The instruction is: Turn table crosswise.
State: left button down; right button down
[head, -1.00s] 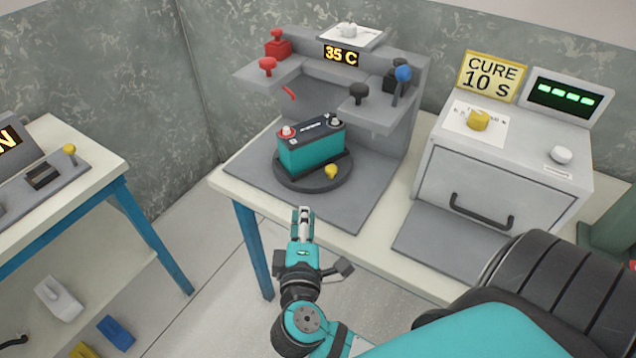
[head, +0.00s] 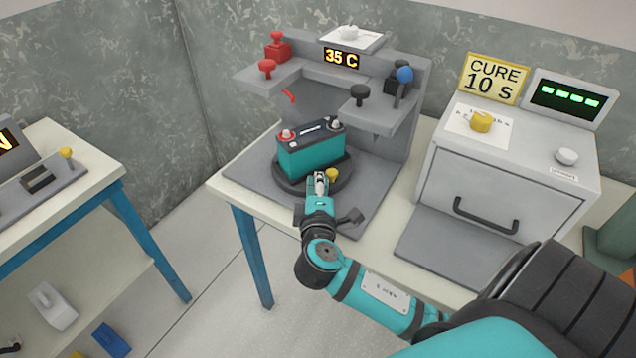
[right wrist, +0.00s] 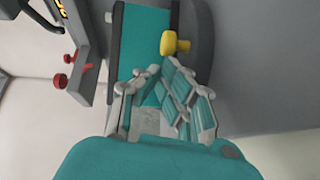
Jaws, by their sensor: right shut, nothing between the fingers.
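The round dark turntable (head: 338,186) sits on the grey base plate of the test stand. A teal battery (head: 311,158) with a black top stands upright on it, with a red and a grey terminal on top. A yellow knob (head: 332,174) stands at the turntable's front edge; it also shows in the right wrist view (right wrist: 174,43). My right gripper (head: 320,176) is shut and empty, just left of the knob and in front of the battery. I cannot tell whether it touches the knob. In the right wrist view the fingers (right wrist: 160,85) point toward the battery. My left gripper is out of view.
Red clamps (head: 268,66) and black clamps (head: 360,94) sit on the stand's side arms above, with a blue-knobbed lever (head: 404,75). A grey cure oven (head: 500,185) stands to the right. Another table (head: 75,180) is at the left.

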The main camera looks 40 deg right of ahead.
aim_at(333, 173)
jog(key=shift+s+d+n+t+y+p, duration=0.3)
jog(key=shift+d+n+t+y+p, duration=0.15)
jog(key=shift+d+n+y, duration=0.3)
jog(key=shift+s+d+n+t+y, duration=0.25)
jog(key=shift+d+n+t+y, duration=0.35)
jog(key=shift+y, duration=0.45)
jog(key=shift+s+d+p, duration=0.1)
jog(key=shift+d+p, duration=0.25)
jog(key=shift+d, duration=0.25)
